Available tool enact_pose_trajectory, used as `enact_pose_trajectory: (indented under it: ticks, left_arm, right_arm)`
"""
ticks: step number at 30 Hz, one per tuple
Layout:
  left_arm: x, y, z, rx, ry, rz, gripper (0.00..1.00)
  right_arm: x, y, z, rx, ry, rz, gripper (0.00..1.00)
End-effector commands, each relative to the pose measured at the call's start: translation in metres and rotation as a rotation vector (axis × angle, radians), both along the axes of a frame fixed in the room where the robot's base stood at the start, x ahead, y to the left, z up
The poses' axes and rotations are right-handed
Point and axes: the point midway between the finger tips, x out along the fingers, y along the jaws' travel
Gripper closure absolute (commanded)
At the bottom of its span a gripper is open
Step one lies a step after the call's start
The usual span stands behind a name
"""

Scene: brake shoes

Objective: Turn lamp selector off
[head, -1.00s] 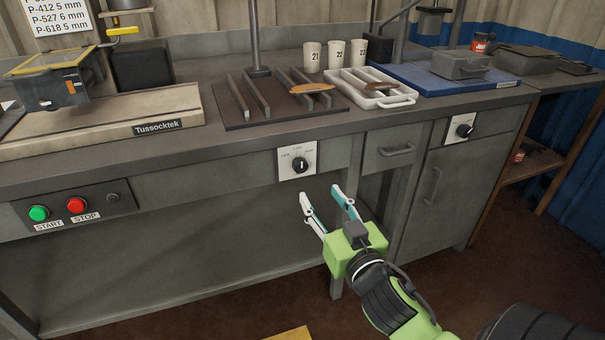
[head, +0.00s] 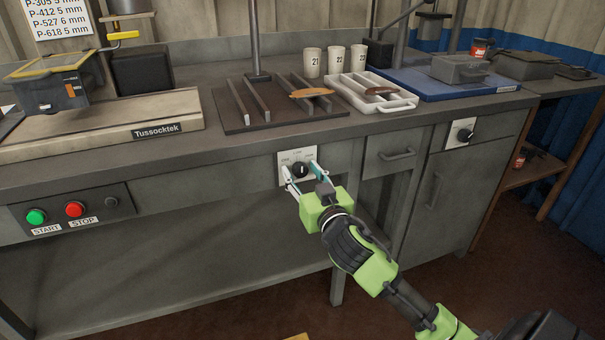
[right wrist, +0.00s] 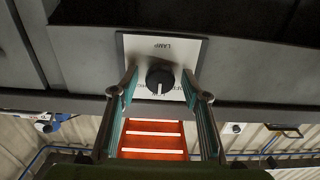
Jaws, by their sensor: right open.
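The lamp selector is a black round knob (head: 300,169) on a white plate (head: 283,158) on the bench's front panel. In the right wrist view the knob (right wrist: 160,78) shows a white pointer mark facing down the picture, and the plate's LAMP label (right wrist: 177,45) reads upside down. My right gripper (head: 299,172) is open at the plate, with one finger on each side of the knob. In the right wrist view a gap shows between each fingertip and the knob. The fingers partly hide the plate's position labels. My left gripper is not in view.
A similar selector (head: 462,132) sits on the cabinet to the right. Green START (head: 36,217) and red STOP (head: 75,209) buttons are at the left. Above, the bench top holds a rack (head: 235,119), cups (head: 335,60) and a white tray (head: 401,104).

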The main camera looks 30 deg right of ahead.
Motion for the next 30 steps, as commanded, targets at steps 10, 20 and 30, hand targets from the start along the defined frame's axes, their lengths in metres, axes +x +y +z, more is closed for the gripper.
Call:
enact_pose_trajectory:
  ticks: [10, 20, 30]
  left_arm:
    - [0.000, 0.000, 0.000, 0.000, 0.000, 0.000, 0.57]
    - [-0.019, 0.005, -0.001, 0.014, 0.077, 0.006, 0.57]
    - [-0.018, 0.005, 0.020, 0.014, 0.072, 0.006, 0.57]
  right_arm:
    - [0.000, 0.000, 0.000, 0.000, 0.000, 0.000, 0.96]
    - [0.000, 0.000, 0.002, -0.041, 0.010, 0.000, 0.96]
    - [0.000, 0.001, 0.003, -0.223, 0.056, 0.000, 0.96]
